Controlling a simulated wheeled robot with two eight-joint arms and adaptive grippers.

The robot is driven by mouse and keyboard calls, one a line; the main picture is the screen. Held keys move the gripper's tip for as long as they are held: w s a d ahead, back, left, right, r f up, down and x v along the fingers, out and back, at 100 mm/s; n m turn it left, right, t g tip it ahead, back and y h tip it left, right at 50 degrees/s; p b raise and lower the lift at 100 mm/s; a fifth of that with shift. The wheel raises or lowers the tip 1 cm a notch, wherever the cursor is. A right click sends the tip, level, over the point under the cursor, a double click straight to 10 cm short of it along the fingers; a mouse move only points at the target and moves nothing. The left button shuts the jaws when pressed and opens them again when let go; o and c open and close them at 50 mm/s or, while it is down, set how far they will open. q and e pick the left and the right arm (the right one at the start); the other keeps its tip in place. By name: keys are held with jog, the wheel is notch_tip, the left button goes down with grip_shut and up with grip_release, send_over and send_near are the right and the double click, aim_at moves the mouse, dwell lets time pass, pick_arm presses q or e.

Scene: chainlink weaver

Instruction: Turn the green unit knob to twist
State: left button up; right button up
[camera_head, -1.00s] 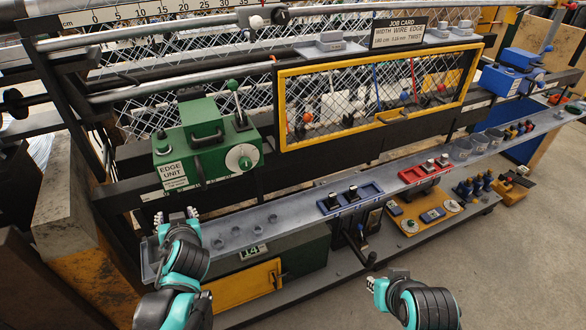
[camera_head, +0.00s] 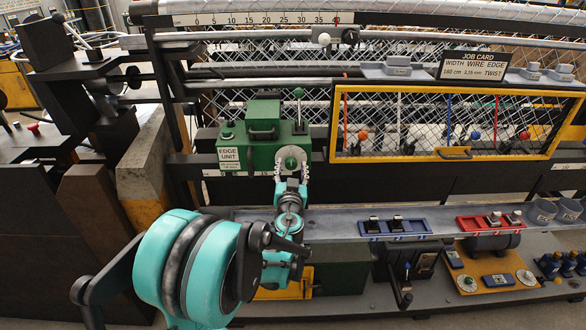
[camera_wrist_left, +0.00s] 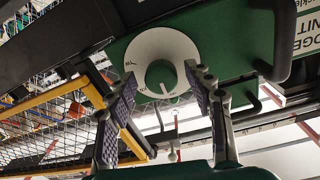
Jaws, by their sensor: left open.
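The green edge unit (camera_head: 262,146) is mounted on the machine's rail, with a white label reading EDGE UNIT. Its knob (camera_head: 291,162) sits on the right part of its front. In the left wrist view the green knob (camera_wrist_left: 161,76) stands at the centre of a round white dial (camera_wrist_left: 148,45) with small markings, too small to read. A white pointer line on the knob points toward the bottom of that picture. My left gripper (camera_head: 291,170) is open, its fingers either side of the knob; contact cannot be told. The open fingers (camera_wrist_left: 160,82) also show in the left wrist view. My right gripper is out of view.
A yellow-framed mesh window (camera_head: 335,120) is right of the unit. A grey shelf (camera_head: 340,228) runs below, with blue (camera_head: 394,230) and red (camera_head: 488,223) switch trays. A job card (camera_head: 473,65) reads EDGE TWIST.

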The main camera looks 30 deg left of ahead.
pick_arm(q)
jog(key=shift+w+a, duration=0.35)
jog(key=shift+w, duration=0.15)
jog(key=shift+c, duration=0.3)
jog(key=c, duration=1.1)
